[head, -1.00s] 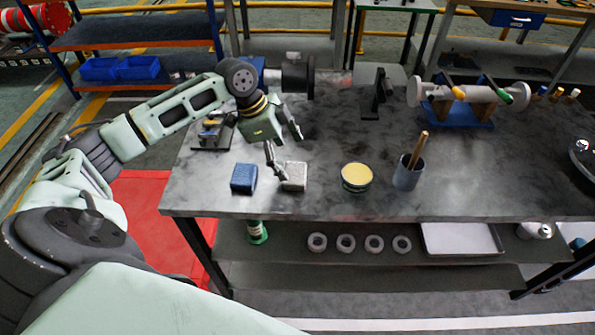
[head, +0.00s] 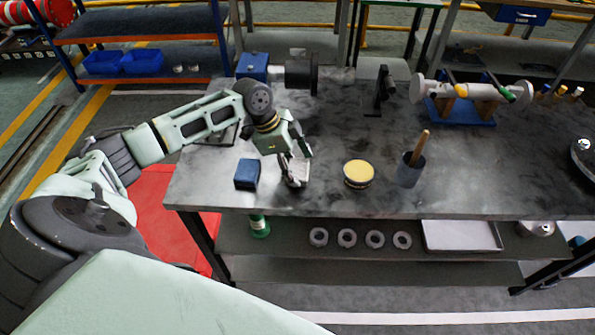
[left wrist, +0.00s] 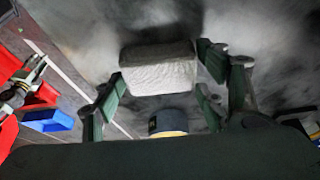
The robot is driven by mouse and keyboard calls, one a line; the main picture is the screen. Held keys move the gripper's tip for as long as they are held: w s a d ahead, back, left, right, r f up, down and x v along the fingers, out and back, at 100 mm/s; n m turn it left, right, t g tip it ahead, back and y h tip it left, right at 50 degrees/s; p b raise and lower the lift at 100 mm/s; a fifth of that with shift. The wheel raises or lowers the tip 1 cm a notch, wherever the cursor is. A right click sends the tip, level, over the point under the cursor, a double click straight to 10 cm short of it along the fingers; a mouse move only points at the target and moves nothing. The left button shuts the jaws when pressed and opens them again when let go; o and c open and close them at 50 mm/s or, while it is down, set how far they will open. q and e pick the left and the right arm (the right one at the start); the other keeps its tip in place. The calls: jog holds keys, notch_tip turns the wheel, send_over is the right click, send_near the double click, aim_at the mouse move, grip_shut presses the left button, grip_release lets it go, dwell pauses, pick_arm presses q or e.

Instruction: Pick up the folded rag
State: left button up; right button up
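The folded rag, a pale grey-white textured block (head: 297,177), lies on the workbench (head: 330,120) near its front edge. In the left wrist view the rag (left wrist: 158,70) sits between my left gripper's fingers, one side at its left end and the others at its right end. My left gripper (head: 296,160) is low over the rag in the head view and partly covers it. The fingers look spread around the rag; whether they touch it is hard to tell. My right gripper is not in view.
A dark blue block (head: 246,174) lies just left of the rag. A round tin with a yellow top (head: 358,173) and a grey cup with a wooden handle (head: 409,173) stand to the right. A motor-like unit (head: 290,72) stands behind. The middle of the bench is clear.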

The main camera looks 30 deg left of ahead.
aim_at(298, 170)
pick_arm(q)
jog(key=c, duration=0.4)
jog(key=shift+r, duration=0.45)
jog(key=r, duration=0.1)
jog(key=d+r+b, duration=0.1)
jog(key=r, duration=0.1)
jog(key=shift+r, duration=0.3)
jog(key=d+r+b, duration=0.1)
jog(key=d+r, duration=0.5)
jog(key=d, duration=0.4)
jog(key=shift+d+r+b, duration=0.25)
jog(key=shift+d+b, duration=0.1)
jog(key=shift+w, duration=0.1)
